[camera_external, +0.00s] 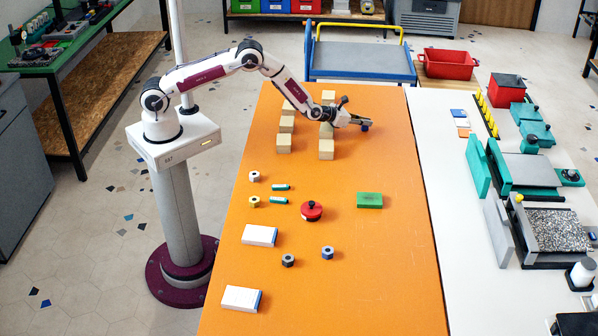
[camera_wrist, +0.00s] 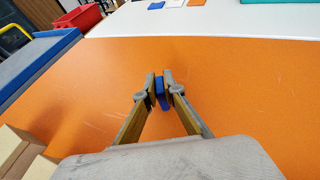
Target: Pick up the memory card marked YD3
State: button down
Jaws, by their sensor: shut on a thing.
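My gripper (camera_external: 369,123) reaches over the far part of the orange table. In the wrist view, my gripper (camera_wrist: 160,86) is shut on a small blue card (camera_wrist: 161,94), held between the two fingertips. The blue card also shows at the fingertips in the external view (camera_external: 365,127). No marking on it is readable, so I cannot tell whether it says YD3. It appears close to the tabletop; I cannot tell whether it touches. Another blue card (camera_external: 458,113), a white card (camera_external: 462,122) and an orange card (camera_external: 463,132) lie on the white table, their markings unreadable.
Several beige blocks (camera_external: 326,149) stand in two rows beside and below my arm. A green block (camera_external: 369,200), a red round piece (camera_external: 312,211) and white boxes (camera_external: 260,235) lie nearer on the orange table (camera_external: 390,270). A blue cart (camera_external: 360,62) stands behind.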

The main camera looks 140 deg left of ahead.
jog(key=shift+r, duration=0.1)
jog(key=shift+r, duration=4.9)
